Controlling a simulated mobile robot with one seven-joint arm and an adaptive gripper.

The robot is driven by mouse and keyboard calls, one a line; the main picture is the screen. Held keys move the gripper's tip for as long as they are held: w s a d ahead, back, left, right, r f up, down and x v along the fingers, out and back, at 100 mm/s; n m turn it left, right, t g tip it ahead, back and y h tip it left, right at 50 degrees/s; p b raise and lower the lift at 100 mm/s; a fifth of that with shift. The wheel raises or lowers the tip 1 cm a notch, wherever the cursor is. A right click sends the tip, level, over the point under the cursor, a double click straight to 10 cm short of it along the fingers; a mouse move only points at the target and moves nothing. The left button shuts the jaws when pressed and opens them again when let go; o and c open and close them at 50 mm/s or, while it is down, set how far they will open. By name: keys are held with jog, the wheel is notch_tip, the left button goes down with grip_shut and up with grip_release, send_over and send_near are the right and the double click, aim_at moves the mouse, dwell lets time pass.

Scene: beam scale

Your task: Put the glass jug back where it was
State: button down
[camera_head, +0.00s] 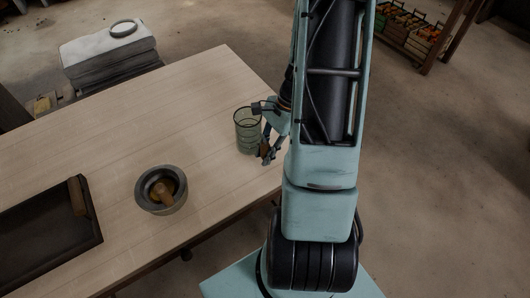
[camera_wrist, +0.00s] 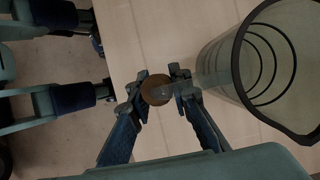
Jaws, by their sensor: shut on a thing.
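The greenish clear glass jug (camera_head: 246,136) with dark rings is upright near the right edge of the wooden table (camera_head: 185,100). In the wrist view the jug (camera_wrist: 222,68) fills the upper right, its open rim toward the camera. My gripper (camera_head: 266,152) is just right of the jug, near the table edge. In the wrist view my gripper (camera_wrist: 158,88) is shut on a brown rounded piece (camera_wrist: 157,92) between its fingertips. I cannot tell whether this piece is joined to the jug. The contact under the jug is not clear.
A grey mortar (camera_head: 143,200) with a brown pestle (camera_head: 165,193) stands left of the jug. A dark tray (camera_head: 45,245) lies at the table's left. A cushioned stool (camera_head: 105,55) with a ring on it is behind. The table's back half is clear.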

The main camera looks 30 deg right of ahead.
jog(key=shift+f, duration=0.1)
jog(key=c, duration=2.2)
grip_release()
jog(key=shift+f, duration=0.1)
jog(key=shift+c, duration=0.2)
jog(key=o, duration=0.5)
jog(key=v, duration=1.2)
jog(key=shift+r, duration=0.25)
